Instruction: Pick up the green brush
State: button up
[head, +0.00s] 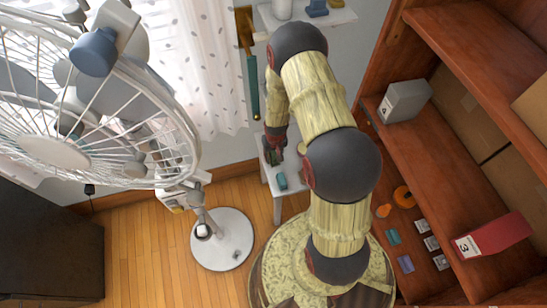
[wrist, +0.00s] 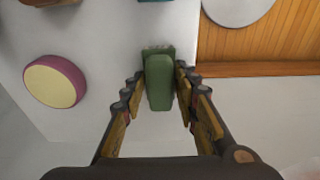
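The green brush (wrist: 160,82) lies on a white surface in the middle of the wrist view, its bristled end toward the top. My gripper (wrist: 161,74) is open, with one finger on each side of the brush and narrow gaps seeming to remain; contact is hard to tell. In the head view my gripper (head: 273,155) is low over a small white table (head: 268,178), and the brush is mostly hidden by it.
A teal block (head: 281,181) lies on the table close by. A round purple-and-yellow item (wrist: 55,82) is left in the wrist view. A white fan (head: 75,110) stands left. A wooden shelf (head: 450,190) with several small items is right.

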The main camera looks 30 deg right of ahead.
aim_at(273, 153)
jog(key=c, duration=0.6)
grip_shut()
jog(key=shift+r, duration=0.1)
jog(key=shift+r+p, duration=0.4)
jog(key=shift+r, duration=0.1)
notch_tip(273, 153, up, 2)
jog(key=shift+r+p, duration=0.25)
jog(key=shift+p, duration=0.5)
jog(key=s+a+r+p, duration=0.1)
jog(key=s+a+r, duration=0.1)
jog(key=a+r, duration=0.2)
jog(key=s+a+r+p, duration=0.2)
jog(key=a+r, duration=0.3)
jog(key=a, duration=0.4)
jog(key=shift+s+r, duration=0.15)
jog(key=shift+s, duration=0.6)
